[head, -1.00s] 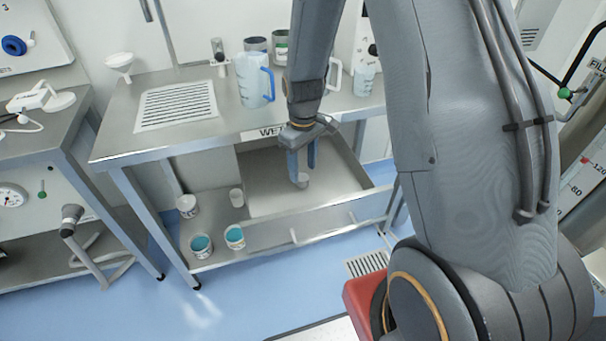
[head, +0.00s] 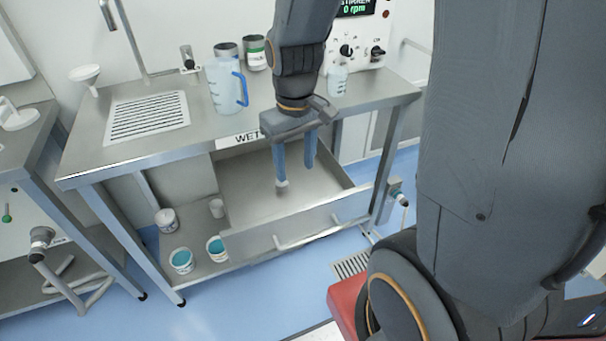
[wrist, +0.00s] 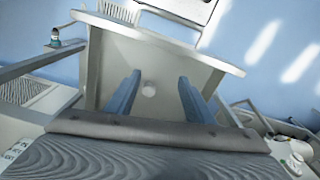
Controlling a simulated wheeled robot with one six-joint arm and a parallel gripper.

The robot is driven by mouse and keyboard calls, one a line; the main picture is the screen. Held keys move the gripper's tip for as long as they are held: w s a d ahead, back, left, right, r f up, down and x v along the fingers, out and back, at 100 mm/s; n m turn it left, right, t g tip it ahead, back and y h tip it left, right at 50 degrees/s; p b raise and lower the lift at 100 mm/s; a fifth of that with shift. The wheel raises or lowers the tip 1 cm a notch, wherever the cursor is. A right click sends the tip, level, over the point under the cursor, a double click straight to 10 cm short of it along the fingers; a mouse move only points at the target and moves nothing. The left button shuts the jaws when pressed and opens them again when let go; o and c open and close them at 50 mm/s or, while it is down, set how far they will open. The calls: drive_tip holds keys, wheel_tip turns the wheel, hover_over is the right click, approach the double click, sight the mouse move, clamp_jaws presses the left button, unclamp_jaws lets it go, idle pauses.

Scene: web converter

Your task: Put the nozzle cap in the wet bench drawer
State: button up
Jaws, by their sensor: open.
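The wet bench drawer (head: 318,185) is pulled out under the bench top, below the label that begins "WET". My gripper (head: 296,178) points down over the drawer, with its two blue fingers spread apart. A small pale round piece, apparently the nozzle cap (wrist: 148,90), shows on the drawer floor between the fingers in the wrist view. In the head view the cap (head: 281,184) is small and partly hidden by the left fingertip. Nothing is held between the fingers.
A measuring jug (head: 224,88), a funnel (head: 86,75) and tins (head: 255,52) stand on the bench top (head: 150,150). White tubs, two with teal contents (head: 181,260), stand on the lower shelf left of the drawer. The rest of the drawer floor looks clear.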

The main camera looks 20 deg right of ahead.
drive_tip(key=s+m, duration=0.2)
drive_tip(key=s, duration=0.4)
drive_tip(key=shift+r, duration=0.3)
drive_tip(key=shift+c, duration=0.2)
idle(0.6)
